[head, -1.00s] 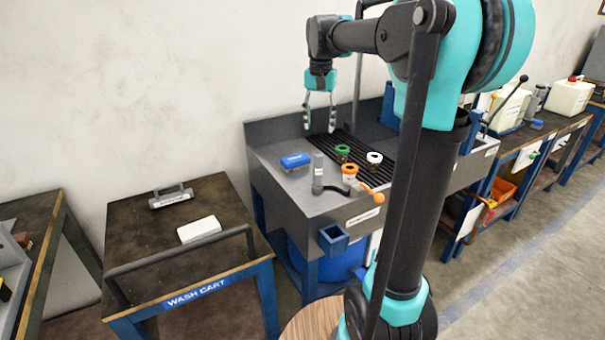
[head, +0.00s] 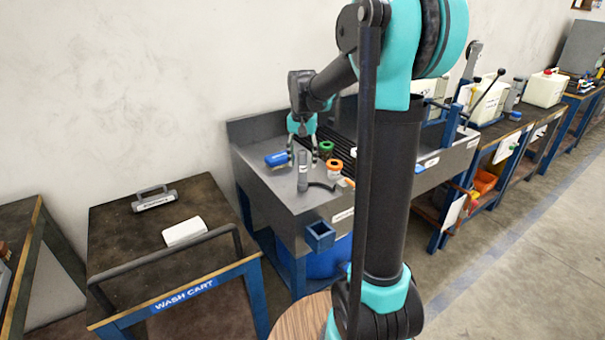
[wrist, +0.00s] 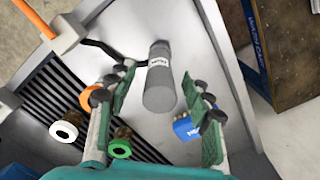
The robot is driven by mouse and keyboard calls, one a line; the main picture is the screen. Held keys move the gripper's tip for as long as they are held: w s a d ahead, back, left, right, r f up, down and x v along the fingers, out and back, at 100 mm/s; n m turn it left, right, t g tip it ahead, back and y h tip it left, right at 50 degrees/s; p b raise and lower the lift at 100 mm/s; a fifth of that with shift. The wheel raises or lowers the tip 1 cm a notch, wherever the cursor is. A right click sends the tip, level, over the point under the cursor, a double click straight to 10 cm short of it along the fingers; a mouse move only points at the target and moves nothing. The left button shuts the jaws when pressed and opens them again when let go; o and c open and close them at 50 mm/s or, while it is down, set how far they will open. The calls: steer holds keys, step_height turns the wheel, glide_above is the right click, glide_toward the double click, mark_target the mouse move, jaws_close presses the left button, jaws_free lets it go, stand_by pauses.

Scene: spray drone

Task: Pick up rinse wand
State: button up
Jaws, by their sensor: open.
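In the wrist view my gripper (wrist: 163,92) has one finger on each side, with gaps visible; I see no clear contact.
A blue labelled block (head: 278,158) is close beside the fingers. Green-ringed (head: 326,148) and orange-ringed (head: 334,167) pieces stand near the drain slats; a white-ringed one (wrist: 64,131) shows in the wrist view. The wash cart (head: 120,250) is at left. The sink's raised back is behind.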

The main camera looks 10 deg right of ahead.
mark_target(302, 167)
steer(key=shift+f, duration=1.5)
steer(key=shift+c, duration=0.3)
jaws_close()
